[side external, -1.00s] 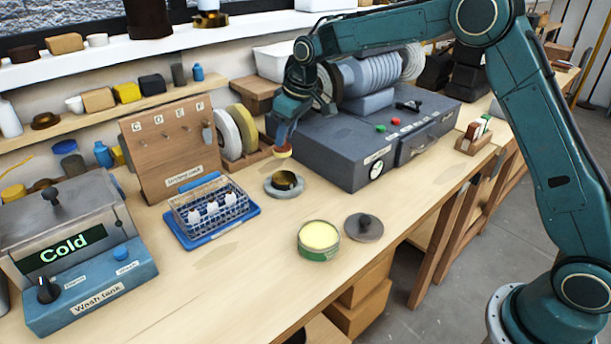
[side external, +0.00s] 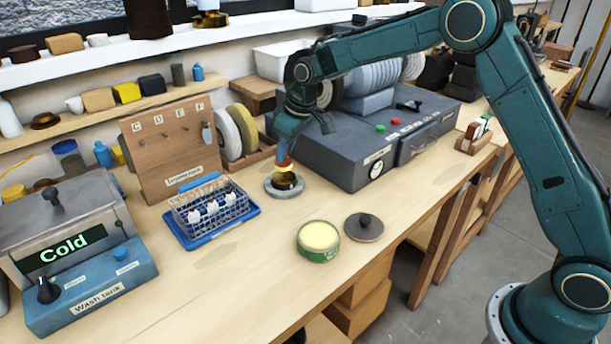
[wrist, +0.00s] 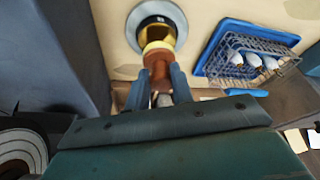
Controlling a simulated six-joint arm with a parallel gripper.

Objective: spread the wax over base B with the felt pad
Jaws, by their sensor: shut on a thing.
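My gripper (side external: 284,158) is shut on the felt pad (side external: 284,169), a small pad with a reddish-brown handle and a yellowish face. The pad also shows in the wrist view (wrist: 158,60) between my fingers. It is down at a brass base (side external: 285,182), which sits in a round grey holder (side external: 272,190) on the bench. In the wrist view the pad overlaps the base's near part, and I cannot tell whether it touches. The base's letter is not readable. The open green tin of pale yellow wax (side external: 319,238) stands nearer the front, its dark lid (side external: 364,227) beside it.
A blue tray with a wire basket (side external: 210,211) of white pieces stands left of the holder. A grey machine box (side external: 365,145) is close on the right. The drying rack (side external: 168,150) stands behind, and the wash tank (side external: 85,265) reads Cold.

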